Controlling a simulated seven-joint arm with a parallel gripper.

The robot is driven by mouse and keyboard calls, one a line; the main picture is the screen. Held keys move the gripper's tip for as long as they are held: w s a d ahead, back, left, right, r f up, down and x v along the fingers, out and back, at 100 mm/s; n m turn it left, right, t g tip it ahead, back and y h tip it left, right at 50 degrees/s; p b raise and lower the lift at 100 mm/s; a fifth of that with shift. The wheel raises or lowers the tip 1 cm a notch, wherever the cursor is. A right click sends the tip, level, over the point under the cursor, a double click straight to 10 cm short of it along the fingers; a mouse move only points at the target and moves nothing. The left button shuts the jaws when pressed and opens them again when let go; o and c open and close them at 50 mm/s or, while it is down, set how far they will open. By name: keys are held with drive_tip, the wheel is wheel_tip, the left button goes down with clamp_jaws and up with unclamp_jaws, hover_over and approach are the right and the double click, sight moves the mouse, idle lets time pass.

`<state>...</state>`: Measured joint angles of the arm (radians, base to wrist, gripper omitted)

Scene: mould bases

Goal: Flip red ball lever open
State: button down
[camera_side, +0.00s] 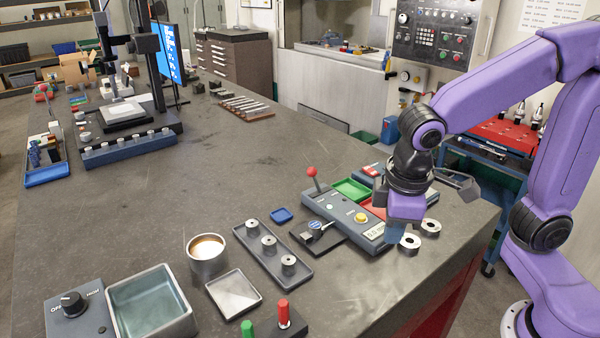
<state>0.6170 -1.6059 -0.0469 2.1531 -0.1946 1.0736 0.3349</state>
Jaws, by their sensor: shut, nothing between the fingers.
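The red ball lever (312,173) stands up from the far left end of a grey control box (345,226), its thin stem leaning slightly left. The box also carries a yellow button and a small green light. My gripper (396,234) points down at the box's right end, well to the right of the red ball and apart from it. Its fingers are shut with nothing between them, though they show only small and dark below the purple hand. The hand hides part of the box's right side and the trays behind.
Green tray (352,189) and a red tray lie behind the box. A black fixture (316,235) and a tray of metal pieces (272,252) stand left. The table's middle is clear.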

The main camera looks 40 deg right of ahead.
drive_tip(key=w+a+r+m+h, duration=0.1)
drive_tip(key=w+m, duration=0.3)
drive_tip(key=w, duration=0.4)
drive_tip(key=w+a+r+m+t+h, duration=0.1)
drive_tip(key=w+a+m+h, duration=0.2)
drive_tip(key=w, duration=0.6)
drive_tip(key=w+a+r+m+t+h, duration=0.1)
drive_tip(key=w+a+m, duration=0.2)
drive_tip(key=w, duration=0.6)
drive_tip(key=shift+a+r+m+h, duration=0.3)
drive_tip(key=shift+a+m+h, duration=0.1)
drive_tip(key=shift+m, duration=0.8)
drive_tip(key=shift+f, duration=0.1)
drive_tip(key=w+d+f, duration=0.2)
drive_tip(key=d+f, duration=0.4)
drive_tip(key=d, duration=0.3)
drive_tip(key=shift+d+f, duration=0.25)
drive_tip(key=shift+f, duration=0.05)
drive_tip(key=shift+w+d, duration=0.1)
